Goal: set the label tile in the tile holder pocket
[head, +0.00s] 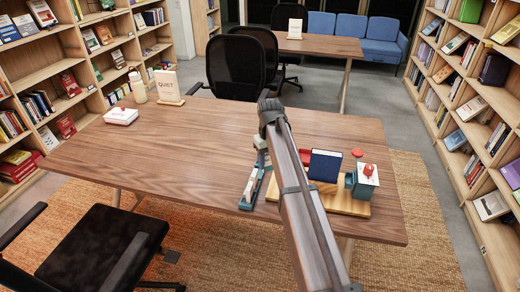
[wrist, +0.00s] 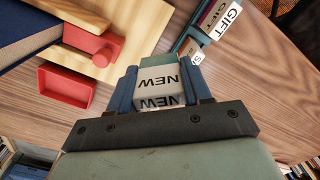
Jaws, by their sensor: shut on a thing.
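The label tile (wrist: 157,78), a white block marked NEW on two faces with a green-teal end, sits between the blue fingers of my gripper (wrist: 162,72). My gripper (head: 260,152) shows in the head view above the table, near the rack; the tile is hard to make out there. A red open-topped pocket (wrist: 66,88) lies left of the gripper in the wrist view, at the edge of a wooden board. It looks like the tile holder pocket. The gripper and tile are apart from it. My arm hides part of the board in the head view.
A blue-teal rack (head: 250,190) holds other tiles, one marked GIFT (wrist: 228,20). The wooden board (head: 345,204) carries a dark blue book (head: 325,166) and a teal-and-white box (head: 365,183) with a red item on top. The table's left and middle are mostly clear.

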